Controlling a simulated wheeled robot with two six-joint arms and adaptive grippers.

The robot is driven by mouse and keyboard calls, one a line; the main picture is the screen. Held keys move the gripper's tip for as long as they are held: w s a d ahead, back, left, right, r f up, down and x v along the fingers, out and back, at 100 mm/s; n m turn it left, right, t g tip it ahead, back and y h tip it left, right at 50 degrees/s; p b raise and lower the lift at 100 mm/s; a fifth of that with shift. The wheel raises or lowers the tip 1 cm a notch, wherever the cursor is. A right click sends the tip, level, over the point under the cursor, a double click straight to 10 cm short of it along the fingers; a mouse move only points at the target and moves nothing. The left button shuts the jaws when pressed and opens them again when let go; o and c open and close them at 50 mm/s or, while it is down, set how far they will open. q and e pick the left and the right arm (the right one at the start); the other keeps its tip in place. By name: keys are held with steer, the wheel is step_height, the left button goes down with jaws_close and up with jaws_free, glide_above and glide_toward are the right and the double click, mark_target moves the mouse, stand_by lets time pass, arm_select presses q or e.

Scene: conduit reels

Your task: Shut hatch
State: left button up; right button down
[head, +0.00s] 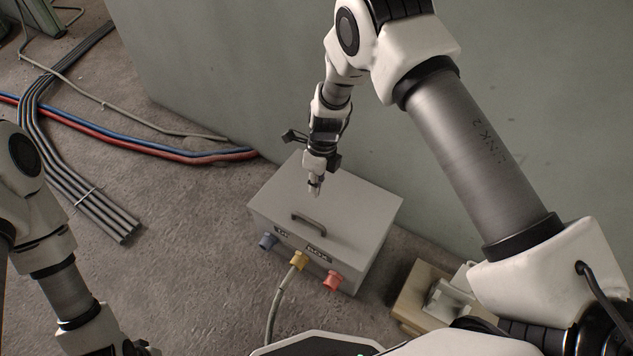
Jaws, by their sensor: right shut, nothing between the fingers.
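A grey metal box stands on the floor by the green wall. Its hatch (345,207) is the flat top with a dark handle (312,223) near the front edge. The hatch lies flat on the box and I see no gap along its edge. My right gripper (314,190) is shut and empty, pointing down over the hatch behind the handle. I cannot tell whether its tips touch the surface. My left gripper (138,348) shows only partly at the bottom left edge, away from the box, and its fingers are not clear.
Blue, yellow and red sockets (331,281) stick out of the box's front, with a grey cable (272,315) at the yellow one. A beige box (415,299) stands to the right. Grey conduits (105,215) and red and blue hoses (170,149) lie on the left floor.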

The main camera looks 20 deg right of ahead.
steer(key=b+x, duration=0.3)
steer(key=x, duration=0.5)
steer(key=shift+a+f, duration=0.1)
steer(key=shift+f, duration=0.2)
steer(key=shift+s+f, duration=0.1)
steer(key=shift+f, duration=0.15)
